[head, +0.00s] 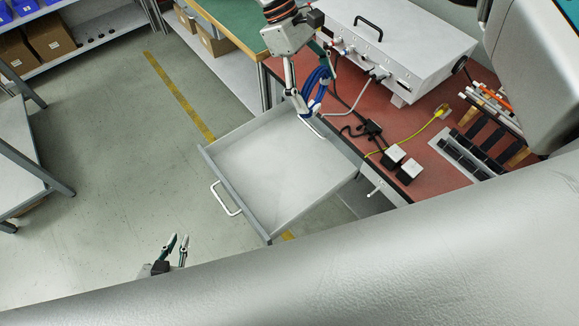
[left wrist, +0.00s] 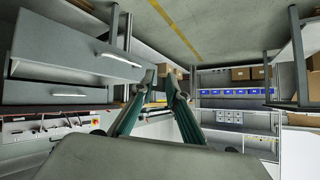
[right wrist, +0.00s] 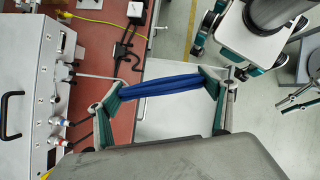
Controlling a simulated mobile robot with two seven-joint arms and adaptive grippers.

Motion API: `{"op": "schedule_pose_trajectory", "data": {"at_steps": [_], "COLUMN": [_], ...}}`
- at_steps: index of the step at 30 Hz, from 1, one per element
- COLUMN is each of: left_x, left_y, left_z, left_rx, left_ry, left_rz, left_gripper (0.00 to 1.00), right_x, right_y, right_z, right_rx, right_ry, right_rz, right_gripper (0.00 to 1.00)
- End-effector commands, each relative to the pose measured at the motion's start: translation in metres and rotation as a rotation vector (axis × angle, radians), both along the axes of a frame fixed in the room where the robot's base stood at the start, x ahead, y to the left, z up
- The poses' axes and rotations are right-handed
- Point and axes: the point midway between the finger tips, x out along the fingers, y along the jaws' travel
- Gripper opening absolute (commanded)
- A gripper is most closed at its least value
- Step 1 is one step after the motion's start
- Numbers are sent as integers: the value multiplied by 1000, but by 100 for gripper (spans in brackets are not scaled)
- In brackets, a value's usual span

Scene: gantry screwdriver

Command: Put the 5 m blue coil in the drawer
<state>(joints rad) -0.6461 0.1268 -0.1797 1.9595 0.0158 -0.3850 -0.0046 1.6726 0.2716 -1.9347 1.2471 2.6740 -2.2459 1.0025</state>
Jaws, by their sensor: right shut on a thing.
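The blue coil (head: 318,80) is a bundle of dark blue cable. My right gripper (head: 308,98) is shut on it, near the drawer's back corner. In the right wrist view the coil (right wrist: 160,86) stretches between the two fingertips, with the pale drawer floor (right wrist: 165,122) partly behind it. The grey drawer (head: 265,175) is pulled out from under the red bench, and its visible floor is empty. My left gripper (head: 177,240) is open and empty, off to the drawer's front left. Any length label on the coil cannot be read.
The red bench (head: 440,165) carries a white instrument case (head: 390,45), black and white adapters (head: 395,160) and a yellow cable (head: 425,127). A green-topped bench (head: 230,20) adjoins it. The floor (head: 110,150) left of the drawer is clear.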

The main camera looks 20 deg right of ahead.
Motion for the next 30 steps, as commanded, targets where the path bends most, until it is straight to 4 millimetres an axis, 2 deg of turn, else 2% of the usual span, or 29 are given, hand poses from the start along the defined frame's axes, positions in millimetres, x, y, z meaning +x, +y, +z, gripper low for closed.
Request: {"op": "schedule_pose_trajectory", "data": {"at_steps": [1, 3, 6, 9, 12, 16, 19, 24, 27, 30], "left_x": [-2, -2, -5, -8, -8, -5, -7, -17, -6, -4], "left_y": [0, 0, -1, -3, -5, -6, -6, -6, -8, -11], "left_z": [-23, -35, -52, -63, -68, -69, -77, -97, -88, -89], "left_rx": [4, 9, 13, 13, 14, 13, 17, 25, 23, 17], "left_ry": [3, 1, 7, 15, 17, 11, 19, 45, 14, 9], "left_rz": [-5, -12, -17, -22, -25, -28, -30, -33, -45, -51], "left_gripper": [14, 14, 14, 14, 14, 14, 14, 14, 14, 14], "right_x": [8, 19, 32, 40, 46, 49, 49, 47, 47, 46], "right_y": [15, 29, 50, 67, 78, 85, 86, 85, 85, 85], "right_z": [-35, -58, -88, -109, -120, -130, -147, -193, -218, -243], "right_rx": [0, 3, 7, 9, 8, 6, 9, 12, 13, 13], "right_ry": [10, 13, 15, 12, 7, 3, 5, 13, 12, 13], "right_rz": [130, 303, 515, 674, 778, 836, 844, 843, 840, 841], "right_gripper": [56, 56, 56, 56, 56, 56, 56, 56, 56, 56]}}
